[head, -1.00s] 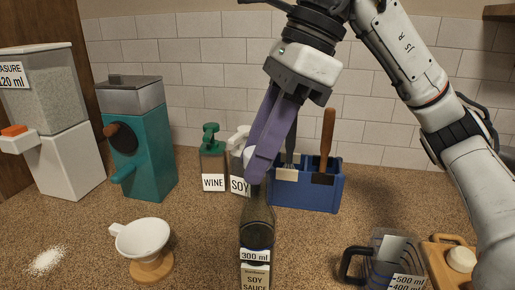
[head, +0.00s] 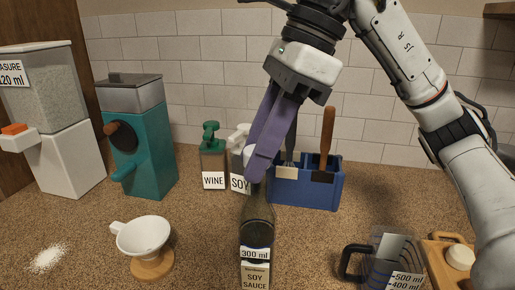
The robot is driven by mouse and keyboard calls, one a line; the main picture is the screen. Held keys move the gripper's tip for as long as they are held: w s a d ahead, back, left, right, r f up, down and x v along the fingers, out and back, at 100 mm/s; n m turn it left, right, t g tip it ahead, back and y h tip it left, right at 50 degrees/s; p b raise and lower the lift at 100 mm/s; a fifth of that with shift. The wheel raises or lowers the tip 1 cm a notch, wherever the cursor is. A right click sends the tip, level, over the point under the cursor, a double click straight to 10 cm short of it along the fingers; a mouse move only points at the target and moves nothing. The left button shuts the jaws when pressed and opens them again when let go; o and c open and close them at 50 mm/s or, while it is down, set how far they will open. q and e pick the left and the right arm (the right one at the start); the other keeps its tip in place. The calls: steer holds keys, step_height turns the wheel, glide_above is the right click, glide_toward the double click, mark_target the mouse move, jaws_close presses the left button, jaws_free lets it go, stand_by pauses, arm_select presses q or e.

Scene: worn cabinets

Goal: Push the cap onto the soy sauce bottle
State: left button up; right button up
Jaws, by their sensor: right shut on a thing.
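The soy sauce bottle (head: 257,225) stands upright on the counter at the front middle, dark glass with a "300 ml" mark and a "SOY SAUCE" label. My right gripper (head: 252,172) comes down from above with its purple fingers at the bottle's top. The fingers hide the bottle's mouth, so I cannot tell whether the cap is seated. My left gripper is not in view.
Behind stand a WINE dispenser (head: 213,165), a SOY dispenser (head: 238,182) and a blue utensil holder (head: 318,192). A white dripper cup (head: 146,238) is at left, a measuring jug (head: 388,262) at right. White powder (head: 46,259) lies at front left.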

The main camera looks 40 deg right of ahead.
steer(key=shift+f, duration=0.3)
steer(key=o, duration=1.1)
steer(key=shift+o, duration=0.2)
steer(key=shift+r, duration=0.15)
steer(key=shift+r+p, duration=1.75)
steer(key=shift+r, duration=0.25)
steer(key=shift+r+p, duration=0.6)
steer(key=shift+r, duration=0.3)
